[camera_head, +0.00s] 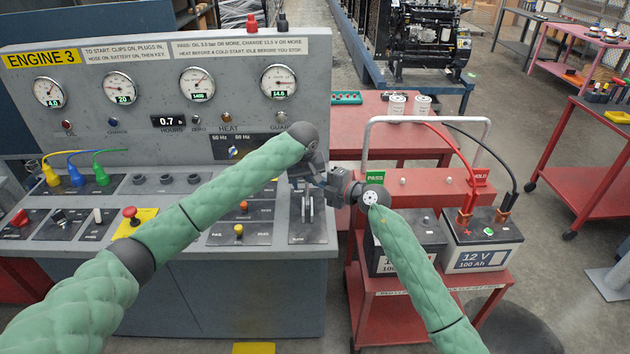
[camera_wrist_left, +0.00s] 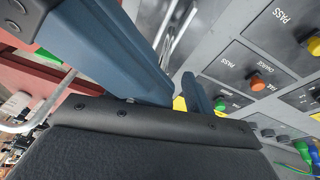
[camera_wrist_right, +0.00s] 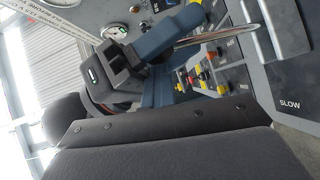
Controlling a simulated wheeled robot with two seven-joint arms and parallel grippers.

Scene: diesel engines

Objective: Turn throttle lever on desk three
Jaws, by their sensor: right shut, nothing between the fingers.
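The throttle lever (camera_head: 307,207) is a pale metal lever on a dark plate at the right end of the desk marked ENGINE 3. The plate's word SLOW is readable in the right wrist view. My left gripper (camera_head: 308,178) is over the top of the lever and partly hides it. In the left wrist view its blue fingers stand apart, with bright metal bars (camera_wrist_left: 176,32) beyond them; contact is unclear. My right gripper (camera_head: 338,186) is shut and empty, just right of the lever, close to the left one. A shiny metal bar (camera_wrist_right: 215,40) shows near its fingers.
The gauge panel (camera_head: 130,62) rises behind the desk. Coloured buttons (camera_head: 240,230) lie left of the lever. A red battery cart (camera_head: 400,310) with batteries and a tall hoop handle (camera_head: 425,120) stands close on the right. Open floor lies farther right.

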